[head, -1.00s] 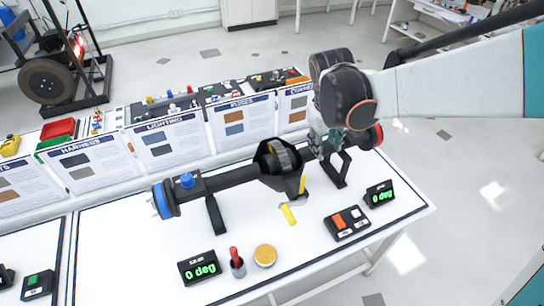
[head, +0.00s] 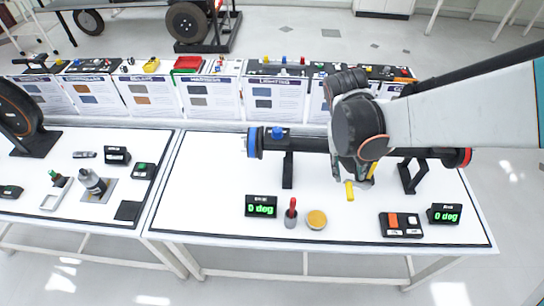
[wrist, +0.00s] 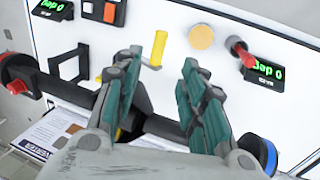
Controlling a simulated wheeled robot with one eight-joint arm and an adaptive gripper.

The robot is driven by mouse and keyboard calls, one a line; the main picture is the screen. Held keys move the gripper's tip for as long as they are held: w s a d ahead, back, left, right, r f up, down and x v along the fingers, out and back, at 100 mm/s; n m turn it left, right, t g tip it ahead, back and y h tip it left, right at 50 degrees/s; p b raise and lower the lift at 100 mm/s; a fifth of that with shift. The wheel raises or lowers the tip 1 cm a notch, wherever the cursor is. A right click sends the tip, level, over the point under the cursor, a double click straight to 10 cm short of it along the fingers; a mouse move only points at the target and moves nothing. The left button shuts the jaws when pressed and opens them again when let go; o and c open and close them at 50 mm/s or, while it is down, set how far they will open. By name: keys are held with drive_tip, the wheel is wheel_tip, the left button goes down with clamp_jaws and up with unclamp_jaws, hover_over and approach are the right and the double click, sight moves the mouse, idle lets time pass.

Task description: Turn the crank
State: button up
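The yellow crank handle (head: 349,190) sticks out in front of the black axle assembly (head: 306,144) on the right-hand white table. In the wrist view the yellow handle (wrist: 157,50) stands close beside the left finger's tip; I cannot tell whether they touch. My gripper (wrist: 175,50) is open, with nothing visible between its two teal-padded fingers. In the head view my arm hides the axle's middle and most of the gripper. The left display (head: 262,207) and the right display (head: 445,214) both read 0 deg.
In front of the axle stand a red-handled tool in a grey cup (head: 291,213), a yellow round disc (head: 316,219) and a switch box (head: 401,225). Printed cards (head: 212,98) line the back. A second table (head: 70,215) with small devices is at left.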

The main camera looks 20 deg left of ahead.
sight(349, 190)
drive_tip(key=b+x, duration=0.6)
drive_tip(key=x, duration=0.4)
drive_tip(key=shift+w+f, duration=0.15)
drive_tip(key=shift+w, duration=0.05)
clamp_jaws()
